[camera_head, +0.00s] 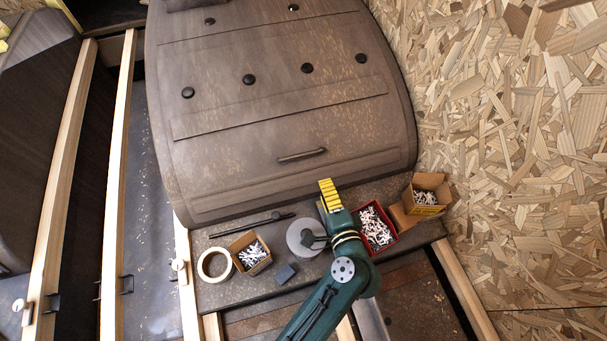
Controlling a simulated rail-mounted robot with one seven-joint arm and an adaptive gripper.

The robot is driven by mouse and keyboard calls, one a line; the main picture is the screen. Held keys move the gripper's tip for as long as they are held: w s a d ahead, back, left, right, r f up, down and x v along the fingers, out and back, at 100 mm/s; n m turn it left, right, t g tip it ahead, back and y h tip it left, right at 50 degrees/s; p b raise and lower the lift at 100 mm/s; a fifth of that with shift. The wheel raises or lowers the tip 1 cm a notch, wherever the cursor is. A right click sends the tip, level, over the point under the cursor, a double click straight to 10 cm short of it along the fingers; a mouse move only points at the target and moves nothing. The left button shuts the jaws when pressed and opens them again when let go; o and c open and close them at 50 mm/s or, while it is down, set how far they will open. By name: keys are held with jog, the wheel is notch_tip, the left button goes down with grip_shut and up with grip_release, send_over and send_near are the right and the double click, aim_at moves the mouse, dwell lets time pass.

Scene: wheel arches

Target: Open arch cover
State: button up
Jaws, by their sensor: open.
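The arch cover (275,130) is a large brown, curved panel that fills the upper middle of the head view. It looks shut, its lower edge down by the floor ledge. A dark bar handle (302,156) is on its lower front, in plain view. My green arm reaches up from the bottom of the view. My gripper (330,194), at the yellow-tipped end of the arm, is just below and right of the handle, apart from it in the picture. It is open and holds nothing that I can see. Its finger detail is too small to tell.
On the ledge are a tape roll (214,265), a carton of small pieces (249,253), a grey disc (299,233), a red box (377,229) and another carton (428,195). A chipboard wall (510,130) stands right. Wooden beams (117,190) run along the left.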

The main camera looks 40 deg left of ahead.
aim_at(303, 154)
jog(key=shift+m, duration=0.3)
jog(key=f+b+x, duration=0.1)
jog(key=b+x, duration=0.1)
jog(key=x, duration=0.4)
jog(key=s+f+b+x, duration=0.1)
jog(key=b+x, duration=0.2)
jog(key=x, duration=0.3)
jog(key=s+f+b+x, duration=0.1)
jog(key=b+x, duration=0.2)
jog(key=x, duration=0.2)
jog(key=shift+w+a+f, duration=0.1)
jog(key=shift+w+a, duration=0.1)
jog(key=shift+a, duration=0.35)
grip_shut()
